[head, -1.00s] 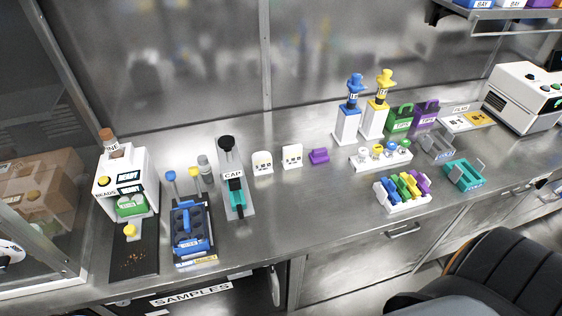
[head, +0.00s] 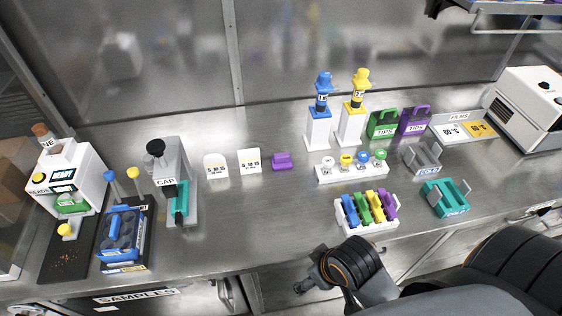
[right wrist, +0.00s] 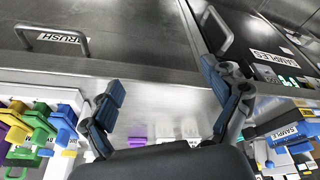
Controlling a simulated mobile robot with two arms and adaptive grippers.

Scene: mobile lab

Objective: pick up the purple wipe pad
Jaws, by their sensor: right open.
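The purple wipe pad (head: 282,161) is a small purple block lying on the steel bench, just right of two white dial blocks. A small purple patch (right wrist: 137,141), likely the pad, shows at the lower edge of the right wrist view, partly hidden by my gripper body. My right gripper (head: 310,271) is at the front edge of the bench, below and slightly right of the pad, well apart from it. In the right wrist view its two blue-padded fingers (right wrist: 163,82) are spread with nothing between them. My left gripper is not in view.
Two white dial blocks (head: 249,161) stand left of the pad; the capper (head: 178,190) is further left. A white rack of knobs (head: 352,168) and a rack of coloured pieces (head: 366,217) stand to the right. Bare bench lies in front of the pad.

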